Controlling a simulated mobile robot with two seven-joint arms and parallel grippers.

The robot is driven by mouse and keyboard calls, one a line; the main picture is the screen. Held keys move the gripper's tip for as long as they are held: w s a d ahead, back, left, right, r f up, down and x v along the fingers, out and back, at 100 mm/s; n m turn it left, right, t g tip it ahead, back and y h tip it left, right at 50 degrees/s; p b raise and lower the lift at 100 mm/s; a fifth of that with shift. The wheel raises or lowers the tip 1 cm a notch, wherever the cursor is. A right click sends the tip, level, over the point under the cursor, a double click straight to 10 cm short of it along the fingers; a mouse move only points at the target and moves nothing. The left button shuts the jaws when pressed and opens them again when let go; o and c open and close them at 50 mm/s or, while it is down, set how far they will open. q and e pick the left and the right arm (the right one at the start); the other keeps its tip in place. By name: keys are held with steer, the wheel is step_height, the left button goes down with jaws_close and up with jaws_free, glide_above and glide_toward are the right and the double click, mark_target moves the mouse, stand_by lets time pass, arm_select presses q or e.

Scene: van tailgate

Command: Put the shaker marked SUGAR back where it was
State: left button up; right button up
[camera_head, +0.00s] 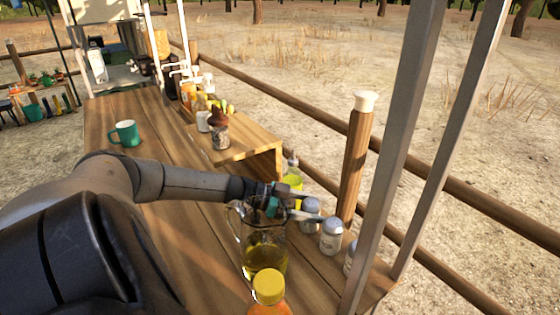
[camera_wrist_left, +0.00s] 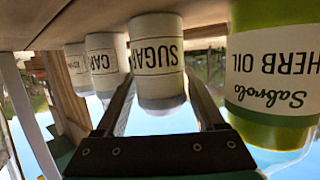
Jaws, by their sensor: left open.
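The shaker marked SUGAR (camera_wrist_left: 157,60) is a pale cylinder. It shows upside down in the left wrist view, standing on the wooden surface between the two fingers of my left gripper (camera_wrist_left: 158,105). The fingers are apart, one on each side of it, and I see no firm contact. In the head view the left gripper (camera_head: 312,209) reaches past a glass jug to a grey-topped shaker (camera_head: 311,227), which it partly hides. My right gripper is in neither view.
A green HERB OIL bottle (camera_wrist_left: 272,75) stands close beside the SUGAR shaker. On its other side is a shaker reading "CAR" (camera_wrist_left: 107,60), with another beyond. The glass jug (camera_head: 264,255) and an orange bottle (camera_head: 269,290) stand nearer. A teal mug (camera_head: 126,133) stands farther left.

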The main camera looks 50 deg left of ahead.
arm_select(q)
steer(key=v, duration=0.3)
steer(key=p+v, duration=0.1)
steer(key=shift+s+a+f, duration=0.25)
steer(key=shift+f, duration=0.05)
steer(key=s+a, duration=0.2)
steer(key=s, duration=0.1)
steer(key=s+a+p, duration=0.1)
steer(key=s+a, duration=0.2)
steer(key=shift+s+a, duration=0.2)
steer(key=shift+s, duration=0.1)
steer(key=shift+s+a, duration=0.2)
steer(key=shift+s, duration=0.05)
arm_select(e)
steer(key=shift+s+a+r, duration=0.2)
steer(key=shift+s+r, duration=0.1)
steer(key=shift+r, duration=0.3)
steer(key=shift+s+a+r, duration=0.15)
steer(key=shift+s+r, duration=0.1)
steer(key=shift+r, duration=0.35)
